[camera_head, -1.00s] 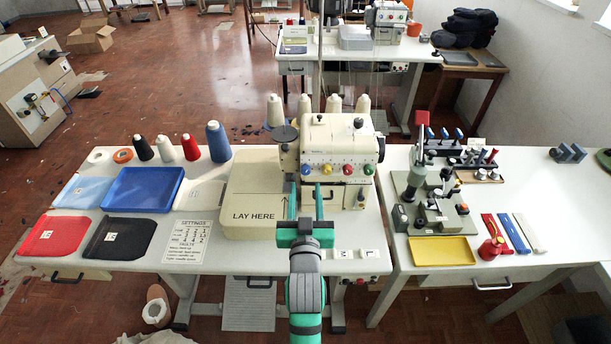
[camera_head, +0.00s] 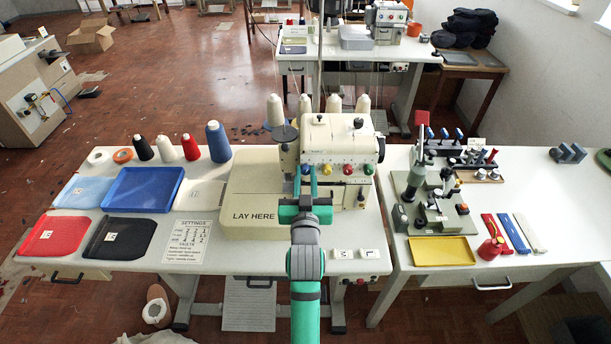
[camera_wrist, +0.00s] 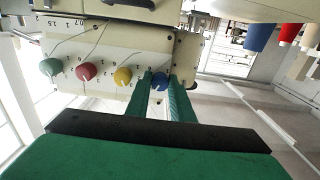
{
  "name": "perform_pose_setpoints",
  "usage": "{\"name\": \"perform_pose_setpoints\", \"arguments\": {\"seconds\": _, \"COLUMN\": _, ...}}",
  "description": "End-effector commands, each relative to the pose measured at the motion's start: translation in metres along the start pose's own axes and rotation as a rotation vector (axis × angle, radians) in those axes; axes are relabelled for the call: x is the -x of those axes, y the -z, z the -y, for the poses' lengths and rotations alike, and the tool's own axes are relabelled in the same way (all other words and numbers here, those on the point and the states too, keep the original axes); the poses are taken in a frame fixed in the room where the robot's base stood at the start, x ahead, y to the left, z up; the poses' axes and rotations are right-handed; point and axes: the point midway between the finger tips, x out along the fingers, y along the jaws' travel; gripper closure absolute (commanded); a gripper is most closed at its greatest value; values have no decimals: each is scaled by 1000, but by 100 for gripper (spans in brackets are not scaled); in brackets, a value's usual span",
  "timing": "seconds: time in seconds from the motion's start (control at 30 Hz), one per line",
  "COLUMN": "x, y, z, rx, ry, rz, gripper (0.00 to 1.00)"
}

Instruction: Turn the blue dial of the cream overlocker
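The cream overlocker (camera_head: 340,140) stands on the white table, with a row of coloured dials on its front. The blue dial (camera_head: 305,169) is the leftmost in the head view and the rightmost in the wrist view (camera_wrist: 160,80). My gripper (camera_head: 306,180) reaches the overlocker's front, its green fingers one on each side of the blue dial. In the wrist view the fingertips (camera_wrist: 160,84) close in on the dial's sides and hide part of it. The gap looks about as wide as the dial. How far the dial is turned cannot be made out.
The yellow dial (camera_wrist: 122,76) is close beside one finger, then the red (camera_wrist: 86,71) and green (camera_wrist: 51,67) dials. Threads run down over the overlocker's front. A cream "LAY HERE" plate (camera_head: 253,215) lies left of my gripper. A settings card (camera_head: 190,234) lies further left.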

Motion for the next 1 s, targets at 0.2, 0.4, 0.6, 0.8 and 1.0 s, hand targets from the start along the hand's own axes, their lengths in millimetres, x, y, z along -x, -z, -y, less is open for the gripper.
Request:
{"name": "perform_pose_setpoints", "arguments": {"seconds": 0.2, "x": 0, "y": 0, "z": 0, "rx": 6, "ry": 0, "rz": 0, "gripper": 100}}
{"name": "perform_pose_setpoints", "arguments": {"seconds": 0.4, "x": 0, "y": 0, "z": 0, "rx": 60, "ry": 0, "rz": 1, "gripper": 100}}
{"name": "perform_pose_setpoints", "arguments": {"seconds": 0.6, "x": 0, "y": 0, "z": -1, "rx": 187, "ry": -1, "rz": 1, "gripper": 100}}
{"name": "perform_pose_setpoints", "arguments": {"seconds": 0.8, "x": 0, "y": 0, "z": 0, "rx": 364, "ry": 1, "rz": 1, "gripper": 100}}
{"name": "perform_pose_setpoints", "arguments": {"seconds": 1.0, "x": 0, "y": 0, "z": -1, "rx": 541, "ry": 0, "rz": 1, "gripper": 100}}
